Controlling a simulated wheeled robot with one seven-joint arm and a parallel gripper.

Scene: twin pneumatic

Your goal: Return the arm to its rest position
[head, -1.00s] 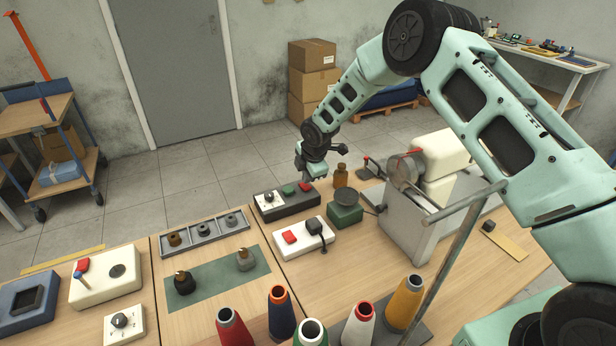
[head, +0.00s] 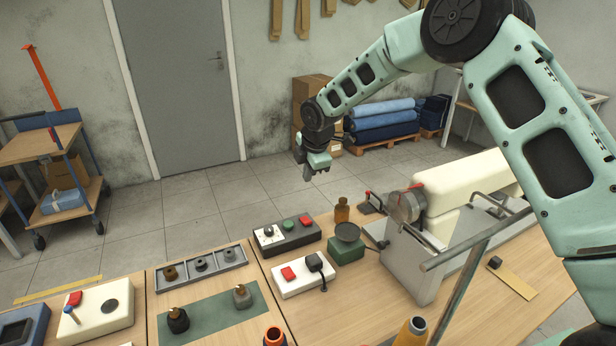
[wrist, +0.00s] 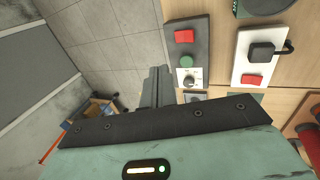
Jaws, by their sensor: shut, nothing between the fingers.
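My gripper (head: 307,172) hangs at the end of my arm in the head view, pointing down. It is in the air over the grey tiled floor, beyond the far edge of the workbench and above the dark control box. It is shut and empty. In the wrist view my gripper's fingers (wrist: 156,88) are together, with floor tiles on one side and the dark control box (wrist: 187,55) on the other. My arm arches from the right side of the head view over the bench.
The bench holds the dark control box (head: 286,236), a white switch box (head: 303,277), a small brown bottle (head: 342,211), a grey tray (head: 201,267) and a cream machine (head: 470,185). A blue cart (head: 50,165) stands left. Blue fabric rolls (head: 383,122) lie behind. The floor between is clear.

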